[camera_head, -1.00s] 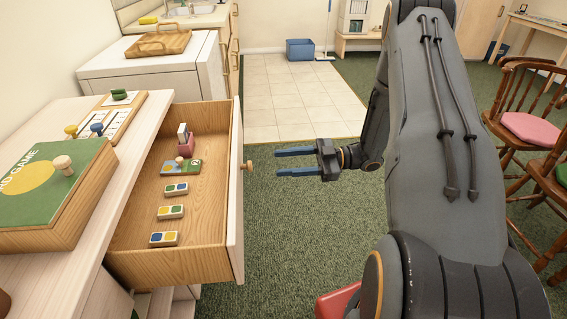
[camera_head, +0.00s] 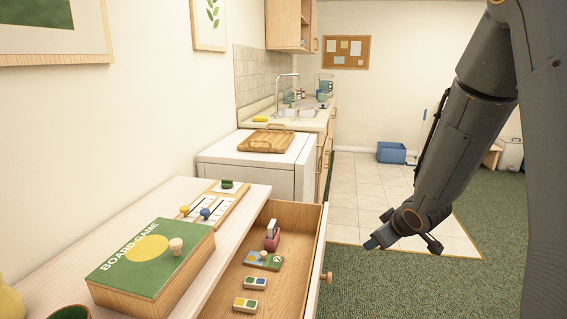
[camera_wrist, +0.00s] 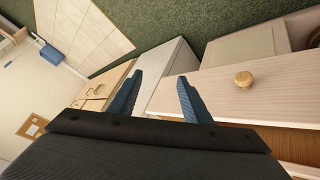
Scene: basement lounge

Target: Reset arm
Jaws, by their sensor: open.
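My gripper (camera_wrist: 160,95) is open and empty in the wrist view, its two blue fingers apart with nothing between them. In the head view my arm hangs on the right, and the gripper end (camera_head: 378,240) is small and seen partly end-on, over the floor to the right of the open drawer. The open drawer (camera_head: 314,250) juts from the pale wooden cabinet (camera_head: 245,200). Its round wooden knob (camera_wrist: 243,79) shows beyond the right finger in the wrist view. The gripper touches nothing that I can see.
The drawer holds small domino-like tiles (camera_head: 245,304), a card (camera_head: 263,261) and a reddish holder (camera_head: 272,241). A green board game box (camera_head: 150,265) lies on the cabinet top. A white appliance (camera_head: 255,175) stands behind. Green carpet (camera_head: 420,285) is clear right of the drawer.

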